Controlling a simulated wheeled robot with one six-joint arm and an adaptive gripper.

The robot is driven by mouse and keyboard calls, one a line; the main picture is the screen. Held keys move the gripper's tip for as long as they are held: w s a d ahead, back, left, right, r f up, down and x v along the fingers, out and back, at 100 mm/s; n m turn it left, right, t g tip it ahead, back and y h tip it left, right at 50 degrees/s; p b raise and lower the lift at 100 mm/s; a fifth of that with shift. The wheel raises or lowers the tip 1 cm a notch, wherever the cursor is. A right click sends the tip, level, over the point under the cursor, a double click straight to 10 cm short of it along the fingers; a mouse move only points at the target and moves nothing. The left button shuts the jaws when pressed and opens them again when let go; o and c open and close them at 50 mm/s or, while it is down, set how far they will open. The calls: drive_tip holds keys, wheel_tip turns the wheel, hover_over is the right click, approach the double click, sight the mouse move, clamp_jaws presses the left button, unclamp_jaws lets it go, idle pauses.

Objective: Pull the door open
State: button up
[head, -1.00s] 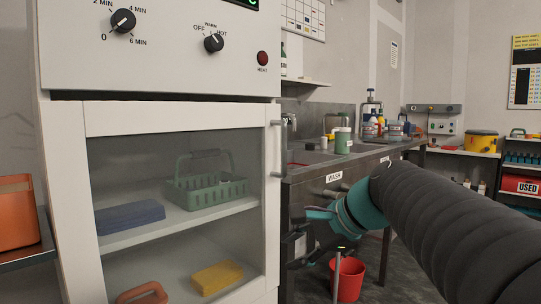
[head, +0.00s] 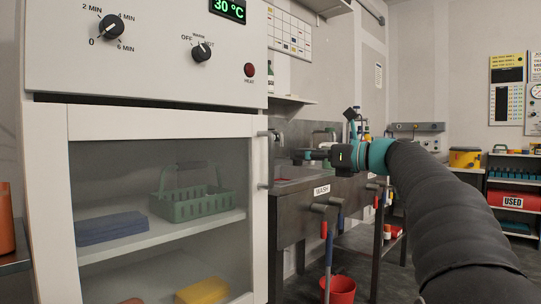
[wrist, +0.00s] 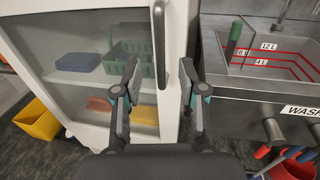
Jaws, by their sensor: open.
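The white-framed glass door (head: 160,122) of the cabinet is shut in the head view. Its upright bar handle (head: 263,160) is on the door's right edge. The handle (wrist: 160,45) also shows in the wrist view, running down between my two fingers. My gripper (head: 300,157) is open and empty, at about handle height. In the head view its tips look a short gap to the right of the handle. I cannot tell the exact depth between them. Behind the glass are a green basket (head: 195,204) and a blue folded cloth (head: 110,224).
A steel sink bench (head: 300,207) stands right beside the cabinet, close to my gripper. A red bucket (head: 340,289) is on the floor below it. A yellow bin (wrist: 38,122) stands at the left of the wrist view. Shelves stand at the far right.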

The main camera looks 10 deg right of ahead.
drive_tip(key=x, duration=0.9)
drive_tip(key=shift+w+a, duration=0.1)
drive_tip(key=shift+a, duration=0.05)
clamp_jaws()
